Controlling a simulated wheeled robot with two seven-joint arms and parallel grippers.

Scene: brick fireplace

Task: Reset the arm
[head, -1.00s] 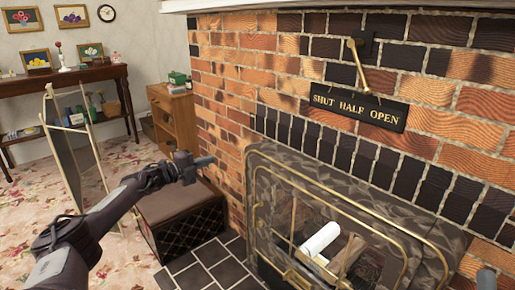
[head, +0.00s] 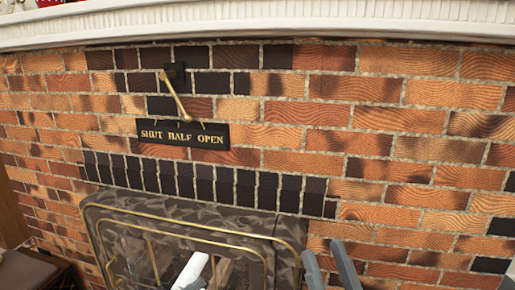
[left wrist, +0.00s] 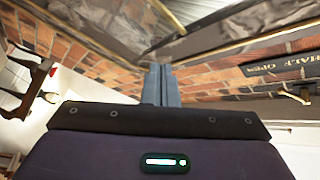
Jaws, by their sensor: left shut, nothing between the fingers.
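My left gripper (left wrist: 160,85) shows in the left wrist view, with its two grey fingers together and nothing between them. The fireplace's stone surround and brass trim lie beyond its fingertips there. Two parallel grey fingers at the bottom edge of the head view appear to be my right gripper (head: 328,265). They stand apart with a gap between them and nothing visible in it. The rest of that gripper is cut off by the frame.
A "SHUT HALF OPEN" sign (head: 182,146) and brass lever (head: 176,96) are on the brick wall (head: 400,190). A white mantel (head: 270,25) runs above.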

